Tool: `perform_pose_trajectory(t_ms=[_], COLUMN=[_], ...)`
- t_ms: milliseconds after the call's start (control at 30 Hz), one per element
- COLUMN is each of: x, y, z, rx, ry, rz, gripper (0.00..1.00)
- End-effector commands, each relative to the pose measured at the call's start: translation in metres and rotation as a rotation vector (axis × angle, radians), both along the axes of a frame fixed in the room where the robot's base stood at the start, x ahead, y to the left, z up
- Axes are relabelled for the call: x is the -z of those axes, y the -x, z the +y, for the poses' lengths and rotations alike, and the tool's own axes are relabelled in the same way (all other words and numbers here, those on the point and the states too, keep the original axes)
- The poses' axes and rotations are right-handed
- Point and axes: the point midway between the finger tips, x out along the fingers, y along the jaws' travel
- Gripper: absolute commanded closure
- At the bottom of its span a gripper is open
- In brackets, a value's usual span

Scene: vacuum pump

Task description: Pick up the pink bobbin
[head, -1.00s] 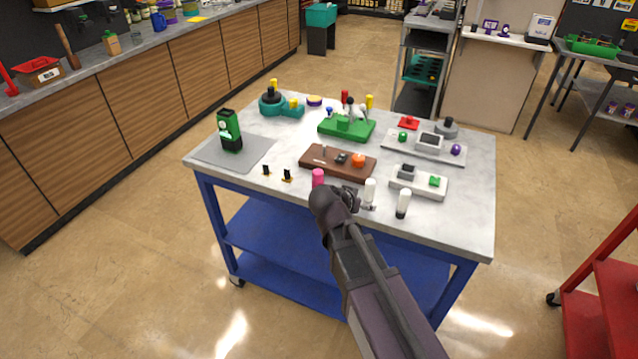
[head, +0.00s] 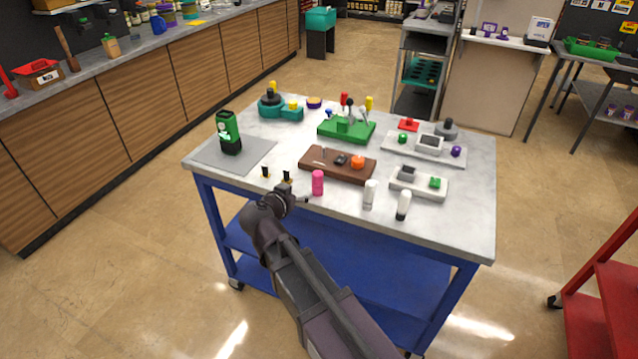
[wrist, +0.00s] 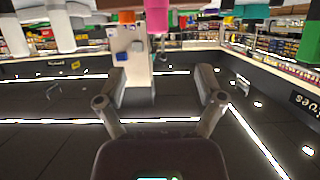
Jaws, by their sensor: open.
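The pink bobbin (head: 318,183) stands upright near the front edge of the grey-topped table (head: 240,187). My gripper (head: 299,199) is just left of it and slightly in front, at the table's front edge; a gap shows between them. In the wrist view the pink bobbin (wrist: 157,15) shows at the top middle, beyond the fingertips and apart from them. My gripper (wrist: 160,82) shows there with its two fingers spread and nothing between them.
Two white bobbins (head: 369,194) (head: 403,205) stand right of the pink one. Two small black-and-gold parts (head: 265,172) (head: 287,178) are to its left. A brown block (head: 337,165) lies behind, and a white block (head: 419,183) lies right. The floor in front is clear.

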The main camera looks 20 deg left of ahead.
Motion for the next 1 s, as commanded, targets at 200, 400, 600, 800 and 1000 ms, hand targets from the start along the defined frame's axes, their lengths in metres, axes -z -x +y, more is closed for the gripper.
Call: perform_pose_trajectory(t_ms=[200,400,600,800,1000], x=[0.004,0.015,0.027,0.033,0.033], y=[-0.008,-0.030,-0.058,-0.076,-0.079], z=[0.000,-0.002,-0.004,-0.006,-0.006], rx=[0.001,0.001,0.002,0.001,0.000], ry=[0.000,0.002,0.001,0.001,0.001], rz=[0.001,0.000,0.001,0.001,0.001], gripper=[0.13,0.13,0.13,0.13,0.13])
